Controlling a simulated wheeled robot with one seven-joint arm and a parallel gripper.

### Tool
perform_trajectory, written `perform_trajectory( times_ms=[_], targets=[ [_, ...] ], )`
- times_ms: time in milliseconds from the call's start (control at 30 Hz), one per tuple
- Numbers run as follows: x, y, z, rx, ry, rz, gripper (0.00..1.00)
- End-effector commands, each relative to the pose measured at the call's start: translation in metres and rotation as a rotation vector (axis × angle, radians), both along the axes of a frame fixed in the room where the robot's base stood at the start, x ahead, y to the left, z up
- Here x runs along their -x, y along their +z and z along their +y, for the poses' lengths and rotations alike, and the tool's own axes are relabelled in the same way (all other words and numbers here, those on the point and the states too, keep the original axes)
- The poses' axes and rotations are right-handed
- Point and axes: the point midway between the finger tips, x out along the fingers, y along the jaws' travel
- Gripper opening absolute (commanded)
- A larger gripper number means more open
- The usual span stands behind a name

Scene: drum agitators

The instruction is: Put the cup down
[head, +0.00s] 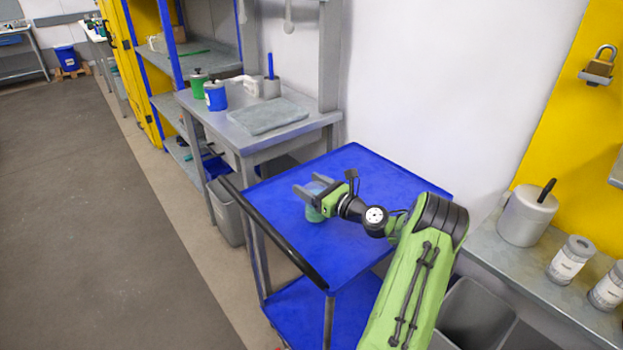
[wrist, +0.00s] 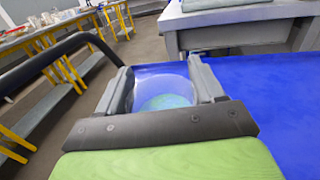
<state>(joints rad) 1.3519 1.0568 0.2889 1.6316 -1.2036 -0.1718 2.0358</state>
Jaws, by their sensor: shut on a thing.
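The cup (wrist: 165,98) is clear, with something blue-green inside it or on its base. It sits between the two fingers of my gripper (wrist: 163,84) in the wrist view, and the fingers are shut on it. The cup looks upright. I cannot tell whether its base touches the cart top. The gripper hides part of the cup.
A black handle bar (head: 272,232) runs along the cart's left side. A grey workbench (head: 255,140) with a blue canister (head: 215,96) and a green canister (head: 198,84) stands behind. A metal pot (head: 526,215) is on the right bench. The cart top around the cup looks clear.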

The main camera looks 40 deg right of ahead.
Motion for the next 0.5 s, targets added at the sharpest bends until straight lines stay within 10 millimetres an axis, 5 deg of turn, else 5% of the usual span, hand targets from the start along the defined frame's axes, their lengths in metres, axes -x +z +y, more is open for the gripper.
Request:
perform_trajectory(
  times_ms=[333,367,500],
  targets=[
    [-0.0004,-0.0040,0.0002,0.001,0.001,-0.003,0.10],
    [-0.0003,-0.0042,0.0001,0.001,0.001,-0.001,0.72],
    [-0.0003,-0.0038,0.0001,0.001,0.001,-0.002,0.93]
  ],
)
